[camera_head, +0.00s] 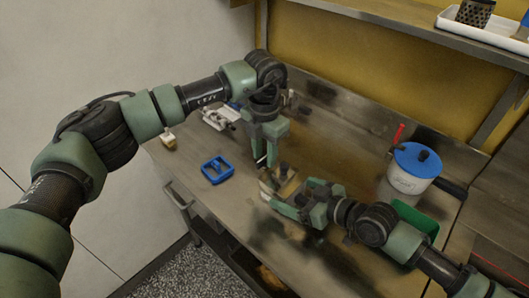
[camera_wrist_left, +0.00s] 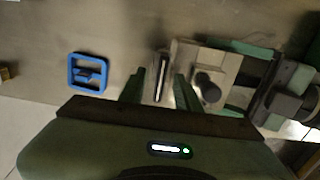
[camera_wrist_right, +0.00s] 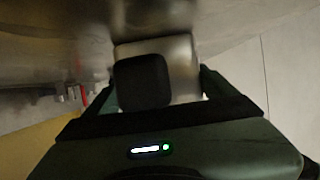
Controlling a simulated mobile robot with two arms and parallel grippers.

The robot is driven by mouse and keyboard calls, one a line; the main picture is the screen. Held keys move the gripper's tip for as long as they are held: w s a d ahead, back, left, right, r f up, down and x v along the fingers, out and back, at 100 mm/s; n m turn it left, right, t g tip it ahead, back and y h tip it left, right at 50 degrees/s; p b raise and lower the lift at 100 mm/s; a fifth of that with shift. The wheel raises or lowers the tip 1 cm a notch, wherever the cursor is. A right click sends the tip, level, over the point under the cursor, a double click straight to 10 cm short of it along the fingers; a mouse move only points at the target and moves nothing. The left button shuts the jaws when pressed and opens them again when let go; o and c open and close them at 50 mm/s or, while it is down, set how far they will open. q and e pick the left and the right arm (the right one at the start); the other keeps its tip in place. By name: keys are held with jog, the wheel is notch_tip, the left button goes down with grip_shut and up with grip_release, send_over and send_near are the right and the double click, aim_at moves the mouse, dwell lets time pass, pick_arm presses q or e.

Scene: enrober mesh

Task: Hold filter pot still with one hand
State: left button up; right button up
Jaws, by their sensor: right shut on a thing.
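A metal filter pot (camera_head: 284,180) stands on the worktop near its front edge. In the left wrist view it is a pale boxy body (camera_wrist_left: 205,58) with a dark round knob. My right gripper (camera_head: 281,193) is shut on it from the right; in the right wrist view the silver body (camera_wrist_right: 182,55) and a black block (camera_wrist_right: 142,82) sit between the fingers. My left gripper (camera_head: 262,160) points down just beside the pot. Its fingers (camera_wrist_left: 158,90) are apart, with a thin upright metal piece (camera_wrist_left: 161,72) showing between them; I cannot tell whether they touch it.
A blue square frame (camera_head: 217,170) lies to the left, with a small block (camera_head: 168,140) and a white metal device (camera_head: 218,117) behind. A blue-lidded white tub (camera_head: 410,170) and a green bin (camera_head: 415,219) stand right. A shelf (camera_head: 420,28) overhangs the back right.

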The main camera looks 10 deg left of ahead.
pick_arm(q)
jog(key=shift+c, duration=0.3)
grip_shut()
jog(key=shift+m, duration=0.4)
jog(key=m, duration=0.3)
jog(key=shift+m, duration=0.3)
jog(key=m, duration=0.4)
jog(key=shift+m, duration=0.3)
jog(key=m, duration=0.4)
jog(key=shift+m, duration=2.4)
